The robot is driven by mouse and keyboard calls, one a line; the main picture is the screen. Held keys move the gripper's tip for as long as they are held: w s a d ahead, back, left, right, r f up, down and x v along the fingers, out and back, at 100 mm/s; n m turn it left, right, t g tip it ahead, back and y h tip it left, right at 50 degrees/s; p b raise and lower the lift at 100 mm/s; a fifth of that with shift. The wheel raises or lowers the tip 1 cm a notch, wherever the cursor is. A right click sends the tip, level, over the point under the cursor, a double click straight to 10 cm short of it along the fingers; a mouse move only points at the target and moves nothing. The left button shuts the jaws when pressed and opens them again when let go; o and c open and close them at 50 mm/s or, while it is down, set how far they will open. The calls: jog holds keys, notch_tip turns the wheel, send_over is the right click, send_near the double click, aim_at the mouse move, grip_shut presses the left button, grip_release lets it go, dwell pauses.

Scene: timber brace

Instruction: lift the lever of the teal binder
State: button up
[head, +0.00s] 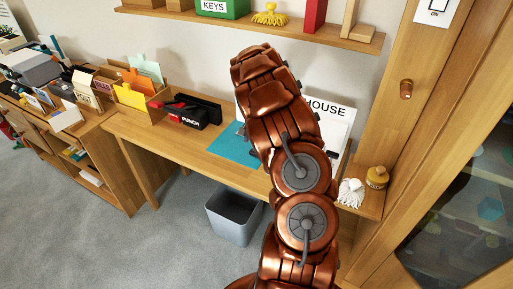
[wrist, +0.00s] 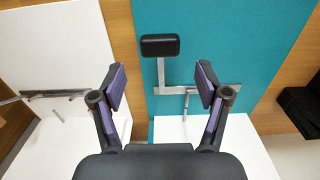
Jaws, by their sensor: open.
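The teal binder (wrist: 230,35) lies open on the desk in the wrist view. Its lever has a black pad (wrist: 160,45) at the end of a bent metal arm, which joins a metal plate. My gripper (wrist: 160,72) is open and empty. Its two fingers stand on either side of the lever arm in the picture, with the pad further up the picture between them. Whether the fingers are at the lever's height I cannot tell. In the head view, part of the teal binder (head: 234,149) shows left of my arm, which hides the lever and my gripper.
A white binder labelled HOUSE (head: 333,112) is right of the teal one; a white binder cover with metal fittings (wrist: 50,45) shows left in the wrist view. A black punch (head: 196,111) sits on the desk. A shelf (head: 230,17) runs above. A bin (head: 234,216) stands below.

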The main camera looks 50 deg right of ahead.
jog(key=shift+f+p, duration=0.45)
jog(key=shift+f, duration=1.65)
grip_shut()
